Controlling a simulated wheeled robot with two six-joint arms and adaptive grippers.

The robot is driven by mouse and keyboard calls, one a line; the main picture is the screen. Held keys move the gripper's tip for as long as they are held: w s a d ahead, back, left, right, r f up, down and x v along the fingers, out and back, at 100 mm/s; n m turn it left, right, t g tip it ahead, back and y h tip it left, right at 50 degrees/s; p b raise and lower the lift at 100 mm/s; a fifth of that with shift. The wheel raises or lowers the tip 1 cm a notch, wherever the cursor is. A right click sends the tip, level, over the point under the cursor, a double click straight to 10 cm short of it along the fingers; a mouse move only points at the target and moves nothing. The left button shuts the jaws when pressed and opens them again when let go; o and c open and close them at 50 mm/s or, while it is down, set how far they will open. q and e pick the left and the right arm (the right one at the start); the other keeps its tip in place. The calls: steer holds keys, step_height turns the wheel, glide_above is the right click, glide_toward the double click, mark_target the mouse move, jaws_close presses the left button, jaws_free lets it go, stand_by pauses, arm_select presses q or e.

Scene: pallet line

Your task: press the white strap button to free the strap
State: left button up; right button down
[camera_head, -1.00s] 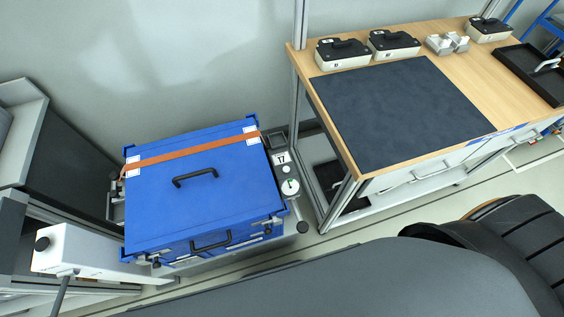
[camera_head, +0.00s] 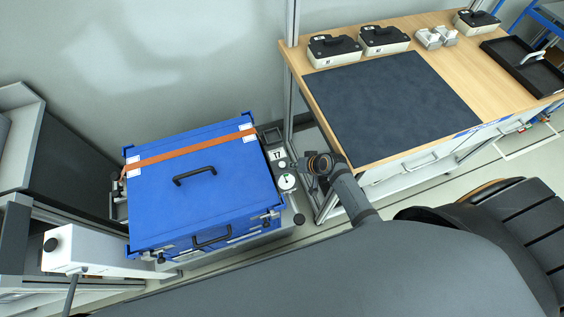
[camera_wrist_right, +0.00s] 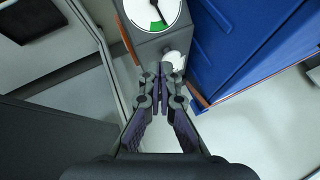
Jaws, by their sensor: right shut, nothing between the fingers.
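The blue lidded crate (camera_head: 235,185) has an orange strap (camera_head: 185,154) across its lid. Beside its right edge is a grey housing with a label 17, a small white button (camera_head: 282,164) and a round gauge (camera_head: 287,182). My right gripper (camera_head: 302,166) is just right of the button, shut and empty. In the right wrist view the shut fingertips (camera_wrist_right: 164,72) point toward the white button (camera_wrist_right: 176,59), which they partly overlap. Contact cannot be told. The gauge (camera_wrist_right: 152,10) with a green sector is beyond. My left gripper is not in view.
A wooden workbench (camera_head: 468,78) with a dark mat (camera_head: 390,105) stands right of the crate, its frame close to my right arm. Several black-topped cases stand along its back. A white unit with a black knob (camera_head: 50,244) stands left of the crate.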

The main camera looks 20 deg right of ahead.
steer(key=w+a+r+y, duration=0.1)
steer(key=w+a+r, duration=0.2)
steer(key=r, duration=0.6)
steer(key=shift+w+n+t+y, duration=0.15)
steer(key=shift+n+t+y, duration=0.15)
steer(key=shift+n+t, duration=0.1)
steer(key=shift+f, duration=0.1)
steer(key=b, duration=0.7)
glide_above(284, 165)
step_height(284, 165, down, 7)
steer(key=shift+f, duration=0.1)
steer(key=shift+f+b, duration=0.55)
steer(key=shift+f, duration=0.2)
steer(key=shift+f, duration=0.15)
steer(key=shift+f, duration=0.3)
